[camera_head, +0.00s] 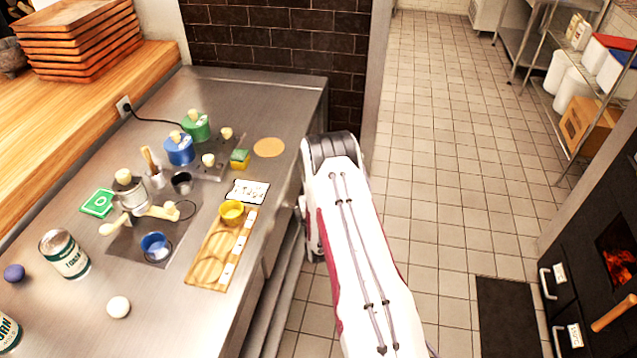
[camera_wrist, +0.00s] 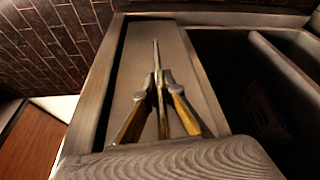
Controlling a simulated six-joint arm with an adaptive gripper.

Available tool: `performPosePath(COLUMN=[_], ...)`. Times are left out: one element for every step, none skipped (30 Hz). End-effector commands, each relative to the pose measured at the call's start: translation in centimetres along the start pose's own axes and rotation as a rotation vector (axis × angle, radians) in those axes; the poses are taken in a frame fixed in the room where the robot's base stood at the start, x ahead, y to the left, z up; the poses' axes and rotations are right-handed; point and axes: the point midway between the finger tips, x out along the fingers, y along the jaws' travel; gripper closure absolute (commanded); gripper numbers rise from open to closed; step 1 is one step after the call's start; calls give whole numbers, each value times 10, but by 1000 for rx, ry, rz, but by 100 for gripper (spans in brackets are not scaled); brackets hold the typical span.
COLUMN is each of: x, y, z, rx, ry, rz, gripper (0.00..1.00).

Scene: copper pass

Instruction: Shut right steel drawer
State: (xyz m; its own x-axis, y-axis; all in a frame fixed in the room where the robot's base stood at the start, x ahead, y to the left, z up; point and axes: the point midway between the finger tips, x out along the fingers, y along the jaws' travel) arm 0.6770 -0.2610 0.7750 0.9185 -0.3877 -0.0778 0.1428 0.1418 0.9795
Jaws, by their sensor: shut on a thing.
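In the wrist view my gripper (camera_wrist: 158,84) has its two fingers closed on either side of a thin upright metal bar (camera_wrist: 156,54), which looks like a drawer handle. The bar stands out from a flat steel panel (camera_wrist: 134,62), which looks like the front of the steel drawer. A dark open space (camera_wrist: 232,85) lies to the right of this panel, with a metal rim beyond it. I cannot tell how far the drawer stands out. In the head view my gripper and the drawer front are hidden behind my arm and the counter edge.
The steel counter (camera_head: 190,330) holds cups, canisters, a wooden board (camera_head: 203,284) and a white ball (camera_head: 118,307). Dark brick (camera_wrist: 45,45) is close on the left in the wrist view. The tiled floor (camera_head: 440,130) is open right of my arm. A dark oven (camera_head: 600,240) stands at the far right.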

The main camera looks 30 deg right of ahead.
Motion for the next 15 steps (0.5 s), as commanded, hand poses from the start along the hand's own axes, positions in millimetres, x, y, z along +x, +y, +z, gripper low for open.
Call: performPosePath(x=[3,3,4,4,4,5,5,5,5,5,5,5,5,5,5], y=[6,7,7,7,7,7,7,7,7,7,7,7,8,8,8], z=[-4,-5,-6,-6,-7,-7,-7,-7,-7,-7,-7,-7,-7,-7,-7], rx=[-1,-1,-1,-1,-1,-1,-1,-1,-1,-1,-1,-1,-1,-1,-1], ry=[2,1,0,0,0,-1,-1,-1,-1,-1,-1,-1,-1,-1,-1], rz=[14,14,13,13,13,13,13,13,13,13,13,13,13,14,14], gripper=[100,100,100,100,100,100,100,100,100,100,100,100,100,100,100])
